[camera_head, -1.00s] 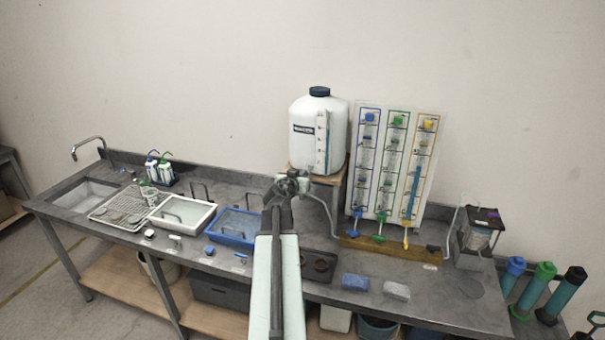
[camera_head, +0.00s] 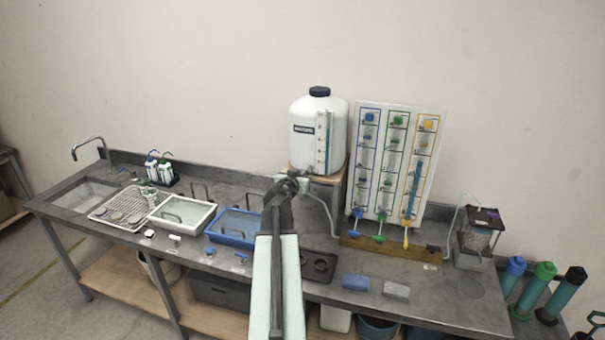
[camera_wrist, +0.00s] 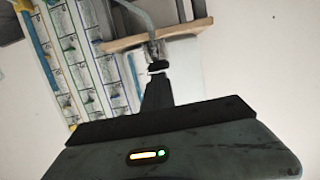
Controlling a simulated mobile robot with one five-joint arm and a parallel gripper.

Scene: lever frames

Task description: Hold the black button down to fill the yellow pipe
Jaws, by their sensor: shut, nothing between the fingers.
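The panel (camera_head: 437,112) with blue, green and yellow columns stands upright at the back right of the bench. The yellow pipe (camera_head: 413,190) is its right column, with blue in its tube and a yellow valve (camera_head: 406,240) below. A small black part (camera_head: 433,248), perhaps the black button, sits at the panel's wooden base. My gripper (camera_head: 291,184) is in front of the tank's shelf, left of the panel and apart from the black part. In the wrist view my gripper (camera_wrist: 158,68) is shut and empty, with the yellow column (camera_wrist: 32,50) at far left.
The white tank (camera_head: 306,150) stands on a wooden shelf (camera_head: 341,180) close behind my gripper. A blue block (camera_head: 355,282) and a grey block (camera_head: 396,290) lie near the front edge. A dark-topped container (camera_head: 475,242) stands at the right. White and blue trays are left.

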